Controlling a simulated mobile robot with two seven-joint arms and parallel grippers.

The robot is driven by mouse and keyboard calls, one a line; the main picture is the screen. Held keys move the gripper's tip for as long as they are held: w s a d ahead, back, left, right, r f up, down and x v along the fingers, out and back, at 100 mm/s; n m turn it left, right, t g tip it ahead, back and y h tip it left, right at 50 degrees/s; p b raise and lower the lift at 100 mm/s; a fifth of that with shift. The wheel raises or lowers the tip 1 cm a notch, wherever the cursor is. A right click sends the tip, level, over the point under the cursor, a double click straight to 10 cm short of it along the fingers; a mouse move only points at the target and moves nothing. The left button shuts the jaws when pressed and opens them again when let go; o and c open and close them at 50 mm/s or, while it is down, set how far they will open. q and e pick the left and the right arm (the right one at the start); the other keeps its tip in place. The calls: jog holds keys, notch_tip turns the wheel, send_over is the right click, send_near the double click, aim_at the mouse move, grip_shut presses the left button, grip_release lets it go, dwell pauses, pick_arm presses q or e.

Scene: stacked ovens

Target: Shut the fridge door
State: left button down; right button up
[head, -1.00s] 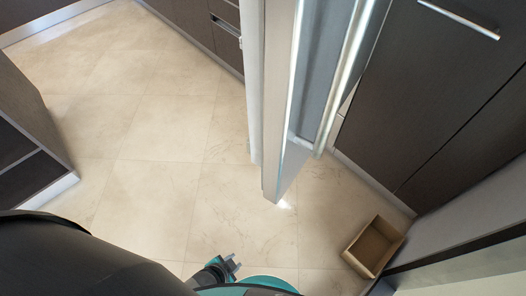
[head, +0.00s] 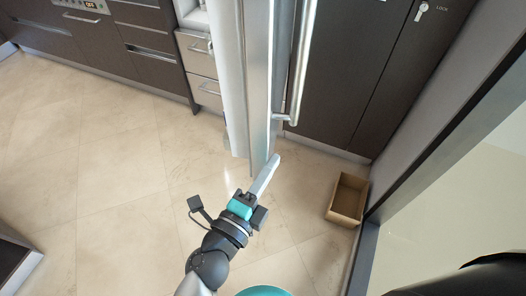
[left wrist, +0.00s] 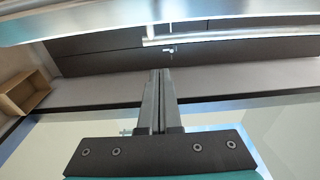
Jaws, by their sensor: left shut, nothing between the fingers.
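The fridge door (head: 258,80) stands open in the head view, seen from above nearly edge-on. Its long silver handle (head: 303,60) is on its right face. My left gripper (head: 259,201) is at the lower end of the door as pictured; whether it touches the door I cannot tell. In the left wrist view the two fingers (left wrist: 160,76) are together with nothing between them. The door's edge (left wrist: 120,20) and handle bar (left wrist: 230,38) cross the top of that view, beyond the fingertips. My right gripper is not in view.
An open cardboard box (head: 347,197) sits on the floor to the right, by the wall; it also shows in the left wrist view (left wrist: 22,92). Dark cabinets (head: 365,70) stand behind the door. Drawers (head: 150,65) line the upper left.

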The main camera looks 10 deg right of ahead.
pick_arm(q)
jog(key=x, duration=1)
jog(key=a, duration=0.2)
jog(key=w+a, duration=0.1)
jog(key=a, duration=0.1)
jog(key=shift+p, duration=0.35)
jog(key=shift+a, duration=0.2)
